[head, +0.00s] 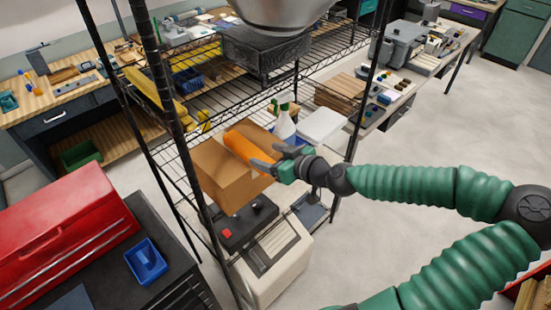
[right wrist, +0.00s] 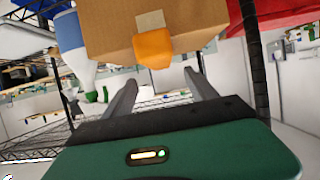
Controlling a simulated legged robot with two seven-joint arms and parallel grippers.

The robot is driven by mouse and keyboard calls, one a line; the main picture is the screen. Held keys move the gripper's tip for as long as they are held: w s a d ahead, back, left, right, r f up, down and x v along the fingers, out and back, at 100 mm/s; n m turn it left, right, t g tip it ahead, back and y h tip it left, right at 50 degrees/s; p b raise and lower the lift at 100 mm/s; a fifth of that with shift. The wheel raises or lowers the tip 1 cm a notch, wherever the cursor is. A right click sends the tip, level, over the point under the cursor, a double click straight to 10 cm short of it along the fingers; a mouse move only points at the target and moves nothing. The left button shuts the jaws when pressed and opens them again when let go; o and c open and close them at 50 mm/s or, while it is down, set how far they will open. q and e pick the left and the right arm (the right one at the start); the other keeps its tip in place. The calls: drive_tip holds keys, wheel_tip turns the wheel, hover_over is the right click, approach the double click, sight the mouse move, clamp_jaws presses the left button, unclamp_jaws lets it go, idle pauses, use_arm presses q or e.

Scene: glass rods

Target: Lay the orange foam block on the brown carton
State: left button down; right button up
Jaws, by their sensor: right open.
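The orange foam block (head: 239,144) lies on top of the brown carton (head: 214,174), which sits on the wire shelf. My right gripper (head: 262,158) is at the block's right end in the head view, with its fingers apart. In the right wrist view, which looks upside down, the orange block (right wrist: 152,48) rests against the carton (right wrist: 200,18). It lies beyond the two spread fingertips (right wrist: 160,75), and nothing is held between them. Whether a finger touches the block is hard to tell. My left gripper is not in view.
A spray bottle (head: 284,124) and a white box (head: 321,126) stand close behind my right gripper. Dark shelf posts (head: 168,105) rise to the left. A white machine (head: 276,262) is below the carton. A black crate (head: 264,48) is on the upper shelf.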

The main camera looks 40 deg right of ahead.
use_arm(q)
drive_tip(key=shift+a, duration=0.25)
use_arm(e)
drive_tip(key=shift+a+v, duration=0.15)
drive_tip(key=shift+v, duration=0.85)
drive_tip(key=shift+a+v, duration=0.15)
drive_tip(key=shift+v, duration=0.8)
drive_tip(key=shift+d, duration=0.1)
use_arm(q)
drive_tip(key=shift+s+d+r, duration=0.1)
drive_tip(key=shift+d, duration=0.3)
use_arm(e)
drive_tip(key=shift+s+d, duration=0.1)
drive_tip(key=shift+d, duration=0.25)
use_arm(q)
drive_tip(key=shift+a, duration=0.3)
use_arm(e)
drive_tip(key=shift+a, duration=0.3)
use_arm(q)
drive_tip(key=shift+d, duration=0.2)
use_arm(e)
drive_tip(key=shift+d, duration=0.2)
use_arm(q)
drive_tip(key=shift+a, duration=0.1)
use_arm(e)
drive_tip(key=shift+a, duration=0.1)
